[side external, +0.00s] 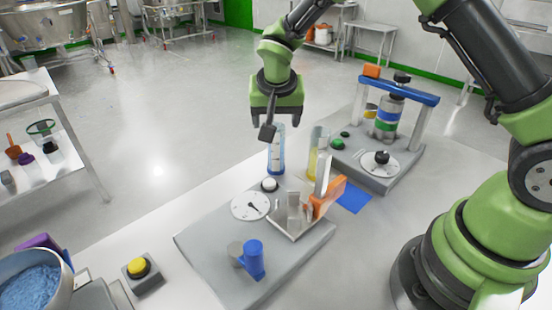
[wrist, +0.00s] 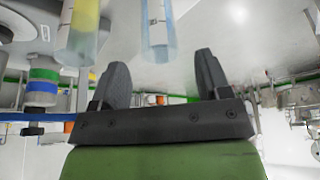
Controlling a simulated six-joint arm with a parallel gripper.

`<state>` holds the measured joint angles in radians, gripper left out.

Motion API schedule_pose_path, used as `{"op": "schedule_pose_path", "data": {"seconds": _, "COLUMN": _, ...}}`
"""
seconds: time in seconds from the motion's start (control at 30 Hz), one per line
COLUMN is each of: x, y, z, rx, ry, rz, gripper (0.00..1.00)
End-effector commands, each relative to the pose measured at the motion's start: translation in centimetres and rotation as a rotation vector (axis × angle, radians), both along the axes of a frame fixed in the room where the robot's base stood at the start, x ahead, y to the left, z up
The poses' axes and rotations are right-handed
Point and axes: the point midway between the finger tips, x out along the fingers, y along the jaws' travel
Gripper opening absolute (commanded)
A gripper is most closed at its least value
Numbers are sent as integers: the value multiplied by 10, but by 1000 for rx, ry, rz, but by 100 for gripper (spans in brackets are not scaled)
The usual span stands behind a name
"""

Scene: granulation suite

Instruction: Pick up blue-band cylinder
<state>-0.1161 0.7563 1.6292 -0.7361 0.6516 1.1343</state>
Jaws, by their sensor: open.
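The blue-band cylinder (side external: 277,158) is a clear, upright tube with a blue tint and pale markings. It stands at the back of the grey device in the side view. In the wrist view the blue-tinted cylinder (wrist: 157,32) shows just beyond the gap between the fingers. My gripper (side external: 270,131) is at the cylinder's top in the side view, one finger overlapping it there. In the wrist view my gripper (wrist: 160,72) has its two dark fingers spread with nothing between them. The cylinder's top is partly hidden by the gripper in the side view.
A yellow-filled cylinder (side external: 318,160) stands close to the right. A blue-barred frame (side external: 400,84) stands behind right.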

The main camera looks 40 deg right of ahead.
Motion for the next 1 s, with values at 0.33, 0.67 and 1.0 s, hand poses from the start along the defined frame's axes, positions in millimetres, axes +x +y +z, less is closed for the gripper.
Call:
{"op": "schedule_pose_path", "data": {"seconds": 0.33, "x": 13, "y": -14, "z": -37, "rx": 0, "ry": 4, "rz": -1, "gripper": 70}}
{"op": "schedule_pose_path", "data": {"seconds": 0.67, "x": 19, "y": -18, "z": -54, "rx": 2, "ry": 1, "rz": 0, "gripper": 70}}
{"op": "schedule_pose_path", "data": {"seconds": 1.0, "x": 19, "y": -18, "z": -53, "rx": 2, "ry": 1, "rz": 1, "gripper": 10}}
